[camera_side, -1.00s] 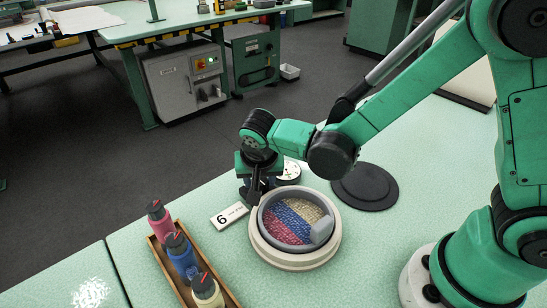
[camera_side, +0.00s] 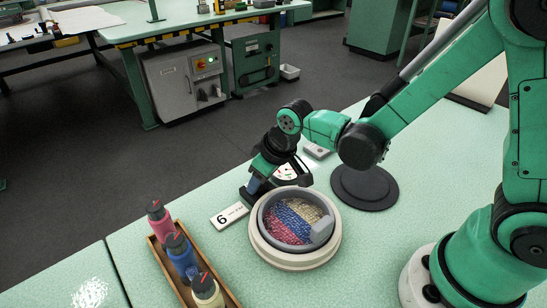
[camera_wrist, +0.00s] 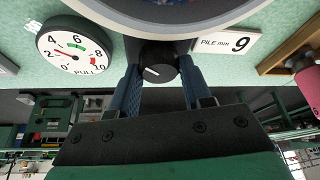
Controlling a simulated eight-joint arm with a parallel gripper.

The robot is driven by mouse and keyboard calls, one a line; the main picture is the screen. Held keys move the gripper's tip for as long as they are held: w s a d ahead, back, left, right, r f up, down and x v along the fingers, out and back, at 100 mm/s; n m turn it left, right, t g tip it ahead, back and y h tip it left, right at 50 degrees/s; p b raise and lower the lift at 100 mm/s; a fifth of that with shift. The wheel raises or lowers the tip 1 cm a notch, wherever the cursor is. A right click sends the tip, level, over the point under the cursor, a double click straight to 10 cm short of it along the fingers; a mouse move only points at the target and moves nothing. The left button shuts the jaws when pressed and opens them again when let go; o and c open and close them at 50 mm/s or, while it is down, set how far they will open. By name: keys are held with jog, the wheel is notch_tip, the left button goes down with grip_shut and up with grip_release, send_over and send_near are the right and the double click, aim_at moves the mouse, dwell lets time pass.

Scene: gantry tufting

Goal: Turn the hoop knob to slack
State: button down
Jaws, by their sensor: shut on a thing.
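The hoop knob (camera_wrist: 157,68) is black with a white line on its face. It sits at the hoop's rim in the wrist view. My gripper (camera_wrist: 160,82) is shut on it, with one blue finger on each side. The round grey hoop (camera_side: 269,249) holds red, blue and tan tufting and sits on the bench. In the side view my gripper (camera_side: 250,190) is tilted at the hoop's far left edge and hides the knob. A white pull gauge (camera_wrist: 75,46), numbered up to 10, stands beside the knob; it also shows in the side view (camera_side: 308,166), partly hidden.
A wooden tray (camera_side: 160,255) with red, blue and cream bottles is at front left. A black round pad (camera_side: 364,190) lies to the right.

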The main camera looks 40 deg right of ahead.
jog(key=shift+n+g+y, duration=0.4)
jog(key=shift+n+y, duration=0.3)
jog(key=shift+n, duration=1.4)
jog(key=c, duration=0.7)
grip_release()
jog(key=shift+o, duration=0.2)
jog(key=shift+d+r, duration=0.1)
jog(key=shift+r, duration=0.05)
jog(key=shift+v, duration=2.65)
